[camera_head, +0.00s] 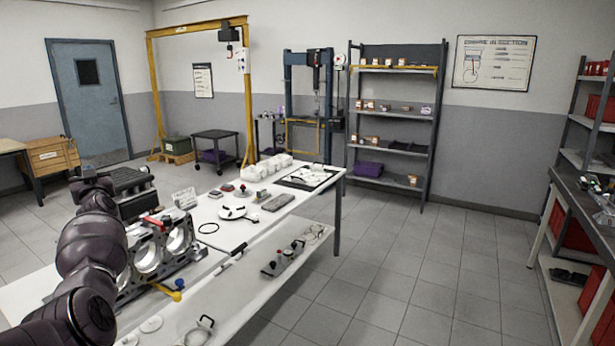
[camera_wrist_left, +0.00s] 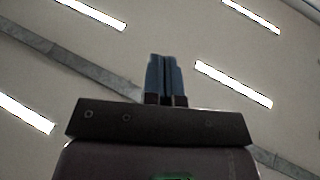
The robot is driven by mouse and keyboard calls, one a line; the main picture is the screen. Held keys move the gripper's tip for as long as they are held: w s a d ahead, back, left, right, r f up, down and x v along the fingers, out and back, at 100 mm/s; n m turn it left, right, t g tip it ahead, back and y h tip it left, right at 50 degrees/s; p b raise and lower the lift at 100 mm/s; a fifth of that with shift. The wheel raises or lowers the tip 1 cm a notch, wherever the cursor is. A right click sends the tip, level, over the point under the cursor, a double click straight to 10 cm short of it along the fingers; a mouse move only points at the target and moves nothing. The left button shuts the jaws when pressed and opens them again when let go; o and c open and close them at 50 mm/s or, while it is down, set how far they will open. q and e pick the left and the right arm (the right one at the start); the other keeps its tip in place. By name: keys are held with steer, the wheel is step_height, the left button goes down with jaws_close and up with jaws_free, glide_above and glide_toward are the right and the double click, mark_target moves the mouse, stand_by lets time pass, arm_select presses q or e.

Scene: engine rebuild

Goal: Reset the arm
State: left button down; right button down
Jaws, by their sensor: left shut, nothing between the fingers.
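My left arm (camera_head: 92,245) rises from the bottom left of the head view, folded upward beside the white workbench. My left gripper (camera_wrist_left: 164,62) shows in the left wrist view with its two blue-grey fingers pressed together, nothing between them. Behind the fingers that view shows only ceiling and light strips, so the gripper points upward, clear of any object. In the head view its fingers are hard to make out. My right gripper is in neither view.
An engine block (camera_head: 160,255) sits on the white workbench (camera_head: 262,222), close to the left arm. Several small parts lie on the top and lower shelf. A yellow hoist frame (camera_head: 154,90), a press (camera_head: 326,100) and a shelf rack (camera_head: 437,130) stand behind. Floor is free at right.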

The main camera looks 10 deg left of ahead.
arm_select(q)
steer(key=d+r+m+t+h, duration=0.2)
steer(key=d+r+t+h, duration=0.15)
steer(key=d+r, duration=0.3)
steer(key=s+d+f+m+h+b, duration=0.1)
steer(key=s+d+f+m+h, duration=0.4)
steer(key=d+f, duration=0.6)
steer(key=s+d+f+m+h+b, duration=0.15)
steer(key=s+d+f+h, duration=0.25)
steer(key=s+d+f, duration=0.65)
steer(key=s+d+f+m+g+h, duration=0.1)
steer(key=s+d+f+g, duration=0.1)
steer(key=s+d+f, duration=0.5)
steer(key=s+d+f+m+g+h, duration=0.1)
steer(key=s+d+f+g+h, duration=0.1)
steer(key=s+f, duration=0.85)
steer(key=s+d+f+g, duration=0.1)
steer(key=s+f+g, duration=0.2)
steer(key=s+f, duration=0.9)
steer(key=shift+s+d+f+n+g, duration=0.25)
steer(key=shift+d+f+n+g, duration=0.1)
steer(key=shift+d+n, duration=0.1)
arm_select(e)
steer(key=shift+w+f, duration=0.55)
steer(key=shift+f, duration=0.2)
arm_select(q)
steer(key=shift+y, duration=0.25)
